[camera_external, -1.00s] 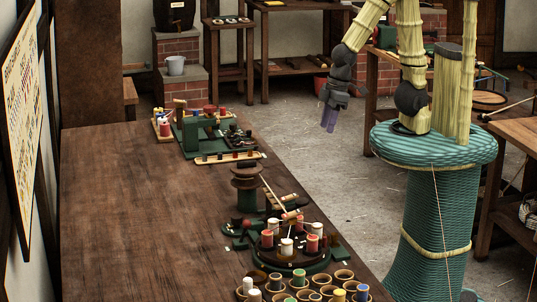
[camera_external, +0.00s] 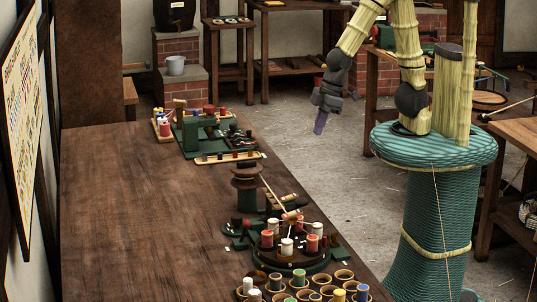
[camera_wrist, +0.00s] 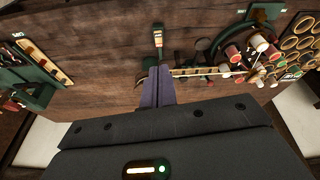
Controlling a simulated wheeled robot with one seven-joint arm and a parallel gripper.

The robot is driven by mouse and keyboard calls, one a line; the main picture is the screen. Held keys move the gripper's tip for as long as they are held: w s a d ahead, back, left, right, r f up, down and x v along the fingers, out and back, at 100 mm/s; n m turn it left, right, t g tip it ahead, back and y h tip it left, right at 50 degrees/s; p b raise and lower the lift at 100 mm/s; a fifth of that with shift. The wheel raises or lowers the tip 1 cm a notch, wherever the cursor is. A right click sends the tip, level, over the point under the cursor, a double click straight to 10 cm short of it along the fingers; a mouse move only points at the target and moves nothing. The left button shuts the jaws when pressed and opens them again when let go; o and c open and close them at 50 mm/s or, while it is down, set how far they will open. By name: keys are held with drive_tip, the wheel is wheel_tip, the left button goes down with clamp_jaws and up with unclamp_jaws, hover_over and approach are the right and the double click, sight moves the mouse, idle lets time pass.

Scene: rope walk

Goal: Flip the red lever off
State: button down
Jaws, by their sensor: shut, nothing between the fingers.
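My gripper (camera_external: 319,128) hangs in the open to the right of the bench, fingers pointing down. In the wrist view my gripper (camera_wrist: 159,72) has its two purple fingers together, with nothing between them. Just beyond the fingertips lies a small green-ended fitting (camera_wrist: 157,34) with a pale mark. It may carry the lever, but I cannot clearly make out a red handle on it.
A round green stand with red and white spools (camera_external: 287,246) and several round cups (camera_external: 343,275) are at the near end of the bench. A green machine (camera_external: 195,135) with spools stands at the far end. The left of the brown bench (camera_external: 140,210) is clear.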

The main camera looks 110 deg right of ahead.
drive_tip(key=w+a+f+n+t+y, duration=0.1)
drive_tip(key=w+a+f+n, duration=0.2)
drive_tip(key=w+a+n, duration=0.1)
drive_tip(key=w+a+f+n+t+y+b, duration=0.1)
drive_tip(key=w+a+f+n, duration=0.2)
drive_tip(key=w, duration=0.4)
drive_tip(key=w+a+f+n+t+y+b, duration=0.1)
drive_tip(key=w+a+f+n, duration=0.3)
drive_tip(key=w+a+n, duration=0.1)
drive_tip(key=shift+w+a+n+t+y, duration=0.2)
drive_tip(key=shift+w+a, duration=0.25)
drive_tip(key=shift+a, duration=0.2)
drive_tip(key=shift+w+a+n+t+y, duration=0.1)
drive_tip(key=shift+w+a+n+y, duration=0.1)
drive_tip(key=shift+w+a, duration=0.35)
drive_tip(key=shift+s, duration=0.2)
drive_tip(key=p, duration=0.1)
approach(244, 232)
drive_tip(key=shift+w+a+f, duration=0.2)
drive_tip(key=shift+a+f, duration=0.35)
drive_tip(key=shift+f, duration=0.25)
drive_tip(key=shift+w+a+f, duration=0.15)
drive_tip(key=shift+a+f, duration=0.4)
drive_tip(key=shift+f, duration=0.25)
drive_tip(key=shift+r+p, duration=0.2)
drive_tip(key=shift+p, duration=0.4)
drive_tip(key=shift+w+r+p, duration=0.1)
drive_tip(key=shift+w+p, duration=0.05)
drive_tip(key=shift+p, duration=0.15)
drive_tip(key=shift+g, duration=0.5)
